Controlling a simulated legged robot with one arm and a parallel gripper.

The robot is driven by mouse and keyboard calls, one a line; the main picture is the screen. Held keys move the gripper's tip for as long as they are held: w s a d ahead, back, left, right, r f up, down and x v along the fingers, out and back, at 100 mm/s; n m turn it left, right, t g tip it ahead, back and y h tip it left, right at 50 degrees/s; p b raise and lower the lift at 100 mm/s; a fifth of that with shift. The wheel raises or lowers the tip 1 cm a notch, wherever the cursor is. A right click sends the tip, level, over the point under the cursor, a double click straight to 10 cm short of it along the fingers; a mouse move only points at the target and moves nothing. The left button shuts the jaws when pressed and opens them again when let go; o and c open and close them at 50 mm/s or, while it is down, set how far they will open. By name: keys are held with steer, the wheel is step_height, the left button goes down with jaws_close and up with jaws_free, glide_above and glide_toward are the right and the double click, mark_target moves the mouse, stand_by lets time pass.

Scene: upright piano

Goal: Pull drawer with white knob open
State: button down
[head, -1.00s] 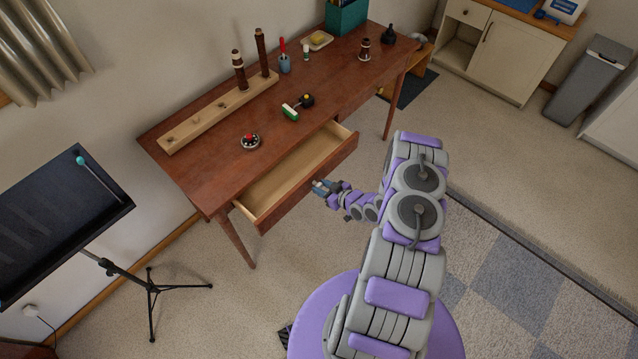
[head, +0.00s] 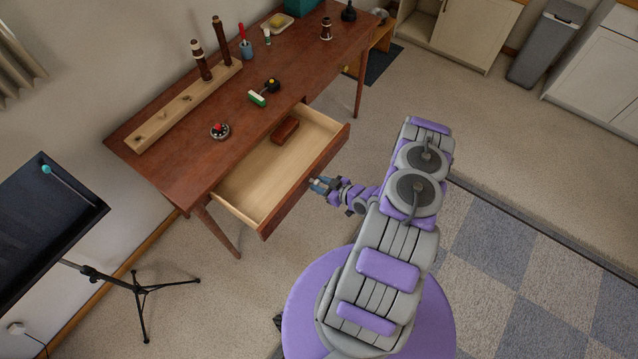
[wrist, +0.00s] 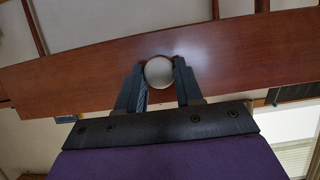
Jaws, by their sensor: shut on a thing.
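The drawer (head: 262,180) of the brown wooden desk stands well open, its pale wooden inside showing. A reddish-brown block (head: 285,130) lies in it near the back. In the wrist view the drawer front (wrist: 225,58) spans the picture, with a round white knob (wrist: 159,72) on it. My gripper (wrist: 159,84) is shut on the knob, one finger on each side. In the head view my gripper (head: 318,184) is at the middle of the drawer front and hides the knob.
The desk top (head: 185,165) holds a wooden rack (head: 185,108) with dark pieces, a red-topped round item (head: 219,130) and a green-and-white item (head: 257,99). A black music stand (head: 45,215) stands at left.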

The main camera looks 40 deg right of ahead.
steer(key=shift+d, duration=0.2)
steer(key=c, duration=0.8)
jaws_free()
steer(key=shift+o, duration=0.2)
steer(key=p+v, duration=0.2)
steer(key=v, duration=1.5)
steer(key=shift+s+d, duration=0.1)
